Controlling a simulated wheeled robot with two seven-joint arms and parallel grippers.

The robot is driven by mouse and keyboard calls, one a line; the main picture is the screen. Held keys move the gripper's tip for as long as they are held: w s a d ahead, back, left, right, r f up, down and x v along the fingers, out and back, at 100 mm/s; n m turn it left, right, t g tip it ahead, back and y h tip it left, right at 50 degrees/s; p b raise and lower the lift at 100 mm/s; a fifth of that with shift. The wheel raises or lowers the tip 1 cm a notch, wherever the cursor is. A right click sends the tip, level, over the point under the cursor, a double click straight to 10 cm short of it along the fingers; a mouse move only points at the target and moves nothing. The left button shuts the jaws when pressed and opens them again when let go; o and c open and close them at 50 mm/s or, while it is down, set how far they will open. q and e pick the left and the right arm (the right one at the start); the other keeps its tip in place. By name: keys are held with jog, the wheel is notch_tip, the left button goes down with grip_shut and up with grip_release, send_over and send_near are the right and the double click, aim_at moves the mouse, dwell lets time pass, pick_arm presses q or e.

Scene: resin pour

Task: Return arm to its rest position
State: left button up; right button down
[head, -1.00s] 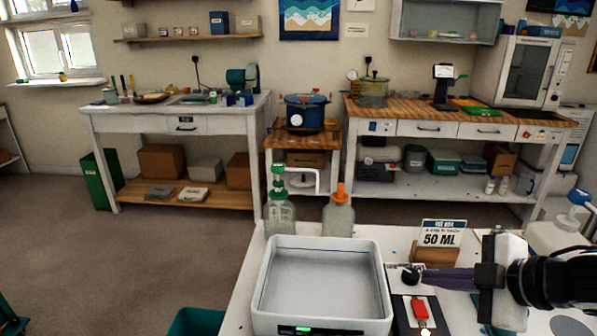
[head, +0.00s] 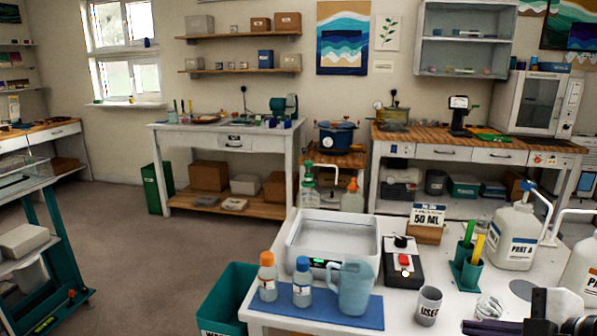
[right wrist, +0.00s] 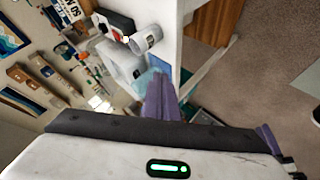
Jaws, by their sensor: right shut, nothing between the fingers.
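My right gripper (head: 485,327) is at the bottom right corner of the head view, partly cut off by the frame edge. It is shut and empty. Its purple fingers (right wrist: 163,98) lie together in the right wrist view, pointing toward the white table with the cup (right wrist: 147,39). My right arm is apart from the black box with a red switch (head: 404,261). My left gripper is not in view.
The white table (head: 395,310) holds a large white tray (head: 378,255), a blue mat (head: 365,318) with a pitcher (head: 355,288) and two bottles, a "USED" cup (head: 428,306), a green holder (head: 466,277) and a "PART A" jug (head: 517,236). A teal bin (head: 228,300) stands left.

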jog(key=s+f+m, duration=0.3)
jog(key=f, duration=0.6)
jog(key=s+f+m, duration=0.3)
jog(key=f+m, duration=0.1)
jog(key=f, duration=0.5)
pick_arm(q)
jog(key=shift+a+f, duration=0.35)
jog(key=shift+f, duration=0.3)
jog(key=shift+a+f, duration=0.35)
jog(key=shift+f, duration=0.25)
pick_arm(e)
jog(key=s+a+f+m+g+h, duration=0.1)
jog(key=s+a+f+m+h, duration=0.1)
jog(key=s+a+f+m, duration=0.4)
jog(key=s+a+f, duration=0.5)
jog(key=a+f, duration=0.3)
jog(key=shift+s+a+f, duration=0.15)
jog(key=shift+s+a, duration=0.15)
jog(key=shift+s, duration=0.05)
